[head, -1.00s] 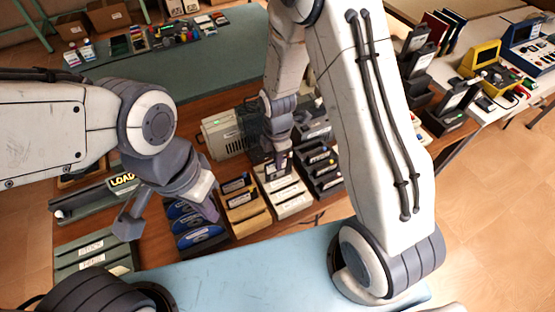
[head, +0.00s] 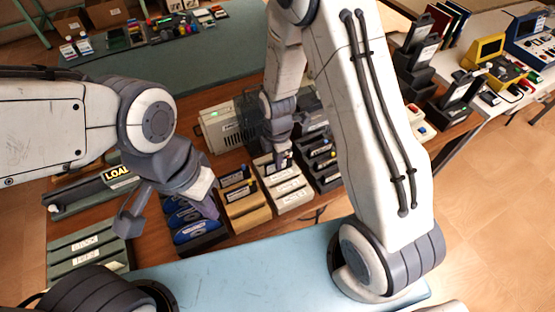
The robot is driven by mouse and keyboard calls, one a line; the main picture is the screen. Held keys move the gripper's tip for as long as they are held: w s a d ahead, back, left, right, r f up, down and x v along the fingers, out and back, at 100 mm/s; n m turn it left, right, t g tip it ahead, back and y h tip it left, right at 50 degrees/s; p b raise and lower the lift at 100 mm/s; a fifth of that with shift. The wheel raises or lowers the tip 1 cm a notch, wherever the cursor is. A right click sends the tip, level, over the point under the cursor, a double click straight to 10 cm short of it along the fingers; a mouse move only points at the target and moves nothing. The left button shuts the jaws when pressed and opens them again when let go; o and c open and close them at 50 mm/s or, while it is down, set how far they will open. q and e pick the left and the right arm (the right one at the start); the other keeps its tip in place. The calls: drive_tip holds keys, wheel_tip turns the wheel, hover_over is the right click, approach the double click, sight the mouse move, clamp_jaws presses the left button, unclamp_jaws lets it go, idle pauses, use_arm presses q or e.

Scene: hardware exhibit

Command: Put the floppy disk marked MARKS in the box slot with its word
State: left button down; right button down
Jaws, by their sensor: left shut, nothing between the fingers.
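I cannot read the word MARKS on any disk or slot here. A white slotted box (head: 291,198) stands in a row of disk boxes on the wooden table, with a dark disk edge (head: 263,161) at its far end. My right gripper (head: 283,160) points down at this far end. Its fingers are too small and too hidden to show their gap or anything held. My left gripper (head: 207,206) is shut and empty, above the box with blue disks (head: 198,231).
A tan box (head: 247,213) and a dark box (head: 326,175) flank the white one. A beige machine (head: 222,131) stands behind.

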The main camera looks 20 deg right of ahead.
drive_tip(key=c, duration=1)
unclamp_jaws()
drive_tip(key=shift+r, duration=0.2)
wheel_tip(320, 180, up, 8)
drive_tip(key=p, duration=0.7)
drive_tip(key=shift+f, duration=0.15)
